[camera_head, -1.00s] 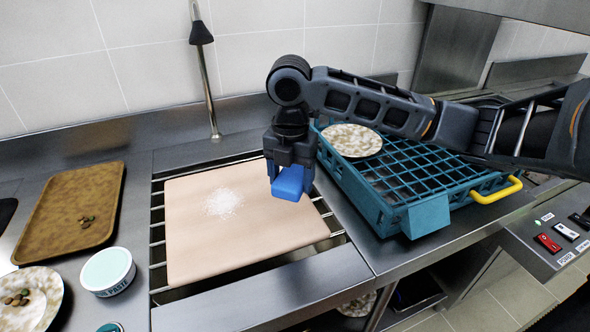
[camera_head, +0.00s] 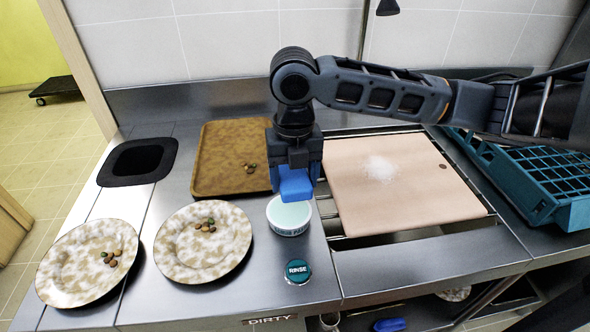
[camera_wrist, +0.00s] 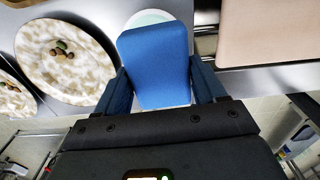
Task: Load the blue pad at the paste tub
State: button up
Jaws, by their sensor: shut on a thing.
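My gripper (camera_head: 295,178) is shut on the blue pad (camera_head: 296,188), which hangs below the jaws. In the wrist view the blue pad (camera_wrist: 155,62) fills the space between my fingers. In the wrist view the tub (camera_wrist: 148,18) shows behind the pad. Whether pad and tub touch is hard to tell; the pad seems above it.
A brown tray (camera_head: 222,142) with food scraps lies behind the tub. Two speckled plates (camera_head: 180,262) (camera_head: 62,280) with scraps lie left. A pinkish board (camera_head: 420,205) with a white patch (camera_head: 380,168) and a teal rack (camera_head: 525,185) are right. A RINSE button (camera_head: 298,271) is in front.

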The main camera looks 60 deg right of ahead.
aim_at(290, 211)
jog(key=shift+w+a+f, duration=0.1)
jog(key=shift+w+a, duration=0.25)
jog(key=shift+w, duration=0.05)
jog(key=shift+f+b, duration=2.15)
jog(key=shift+f, duration=0.75)
jog(key=shift+f+b, duration=0.55)
jog(key=shift+f, duration=0.05)
jog(key=shift+s, duration=0.1)
jog(key=shift+r+p, duration=2.5)
jog(key=shift+r, duration=1.1)
